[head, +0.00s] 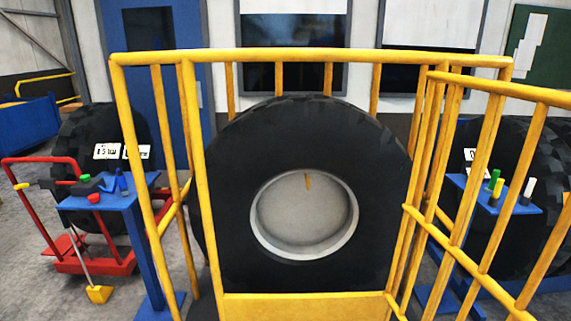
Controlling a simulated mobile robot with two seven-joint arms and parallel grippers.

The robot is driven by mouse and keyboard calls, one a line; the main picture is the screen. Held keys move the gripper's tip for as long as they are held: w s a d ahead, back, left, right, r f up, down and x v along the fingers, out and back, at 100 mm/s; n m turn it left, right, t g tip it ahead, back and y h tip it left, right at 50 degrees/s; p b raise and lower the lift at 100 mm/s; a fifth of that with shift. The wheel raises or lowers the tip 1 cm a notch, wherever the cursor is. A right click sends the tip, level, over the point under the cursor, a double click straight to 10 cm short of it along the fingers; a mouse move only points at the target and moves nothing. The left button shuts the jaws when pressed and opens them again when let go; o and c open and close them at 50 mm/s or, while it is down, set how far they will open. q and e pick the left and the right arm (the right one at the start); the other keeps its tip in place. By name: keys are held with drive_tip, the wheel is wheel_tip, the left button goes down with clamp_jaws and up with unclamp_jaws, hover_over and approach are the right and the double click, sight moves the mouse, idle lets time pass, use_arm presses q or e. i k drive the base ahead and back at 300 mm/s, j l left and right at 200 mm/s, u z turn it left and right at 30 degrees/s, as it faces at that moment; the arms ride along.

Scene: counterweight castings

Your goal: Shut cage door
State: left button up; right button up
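A yellow tubular cage (310,56) stands in front of me in the head view. A large black tyre (230,190) with a pale grey rim (300,215) stands upright inside it. A yellow barred panel (480,245), which looks like the cage door, runs from the cage's right front side toward me and out of the right edge. It stands at an angle to the cage front, so it looks open. The front of the cage shows no bars across the tyre's middle. Its latch cannot be made out. Neither of my grippers is in view.
A red trolley (95,262) and a blue stand (140,190) with tools are left of the cage. Another blue stand (515,207) with coloured markers shows behind the door bars at right. More tyres stand on both sides. Grey floor (25,290) is clear at far left.

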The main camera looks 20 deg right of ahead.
sight(544, 98)
drive_tip(key=k+l, duration=0.25)
drive_tip(key=k+l+u, duration=0.1)
drive_tip(key=k, duration=0.4)
drive_tip(key=k+l, duration=0.25)
drive_tip(key=l, duration=0.15)
drive_tip(key=k+l+u, duration=0.15)
drive_tip(key=k+l, duration=0.25)
drive_tip(key=l, duration=0.2)
drive_tip(key=k+l, duration=0.1)
drive_tip(key=l, duration=0.15)
drive_tip(key=k+l+u, duration=0.1)
drive_tip(key=l, duration=0.65)
drive_tip(key=k+l, duration=0.1)
drive_tip(key=l, duration=0.3)
drive_tip(key=i+l, duration=0.1)
drive_tip(key=l, duration=0.45)
drive_tip(key=i+l+u, duration=0.1)
drive_tip(key=l, duration=0.45)
drive_tip(key=i+l, duration=0.1)
drive_tip(key=l, duration=0.45)
drive_tip(key=u, duration=0.05)
